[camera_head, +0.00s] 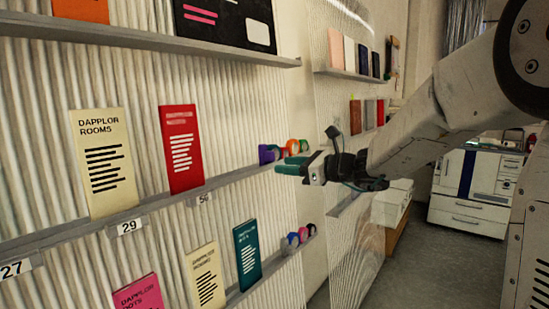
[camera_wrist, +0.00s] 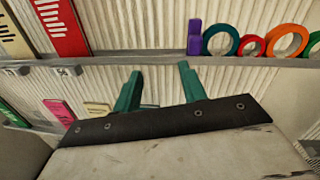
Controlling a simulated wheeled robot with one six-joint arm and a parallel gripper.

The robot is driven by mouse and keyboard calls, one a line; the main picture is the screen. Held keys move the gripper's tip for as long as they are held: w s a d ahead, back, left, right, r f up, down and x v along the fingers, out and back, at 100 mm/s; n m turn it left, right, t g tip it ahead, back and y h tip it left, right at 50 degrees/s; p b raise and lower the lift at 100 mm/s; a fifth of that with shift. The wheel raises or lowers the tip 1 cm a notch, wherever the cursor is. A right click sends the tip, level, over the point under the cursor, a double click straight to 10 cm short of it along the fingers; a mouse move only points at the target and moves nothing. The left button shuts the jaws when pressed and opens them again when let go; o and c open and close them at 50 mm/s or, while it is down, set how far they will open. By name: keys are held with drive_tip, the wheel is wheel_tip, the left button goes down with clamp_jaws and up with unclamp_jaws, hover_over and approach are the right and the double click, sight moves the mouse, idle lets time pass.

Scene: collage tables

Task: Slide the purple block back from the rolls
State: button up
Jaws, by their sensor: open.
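The purple block (camera_wrist: 194,38) stands upright on the shelf, at the left end of a row of tape rolls, in the wrist view. It looks to touch or nearly touch the teal roll (camera_wrist: 221,41) beside it. A red roll (camera_wrist: 251,46) and an orange roll (camera_wrist: 288,41) stand further right. In the head view the purple block (camera_head: 267,154) shows just beyond my gripper. My gripper (camera_wrist: 160,85) is open and empty, its two teal fingers below and in front of the shelf edge. In the head view my gripper (camera_head: 287,166) partly covers the rolls.
The upper shelf (camera_wrist: 130,56) holds a red booklet (camera_head: 181,148) and a cream booklet (camera_head: 104,162) left of the block. The shelf between the red booklet and the block is bare. A lower shelf holds more booklets and small rolls (camera_head: 302,234). A ribbed wall stands behind.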

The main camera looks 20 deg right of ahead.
sight(273, 156)
drive_tip(key=w+m, duration=0.1)
drive_tip(key=w, duration=0.2)
drive_tip(key=w+m+t, duration=0.1)
drive_tip(key=w, duration=0.2)
drive_tip(key=w+a+m+t+h, duration=0.1)
drive_tip(key=w, duration=0.2)
drive_tip(key=shift+w+a, duration=0.1)
drive_tip(key=shift+w, duration=0.3)
drive_tip(key=shift+r, duration=0.1)
drive_tip(key=shift+c, duration=0.3)
clamp_jaws()
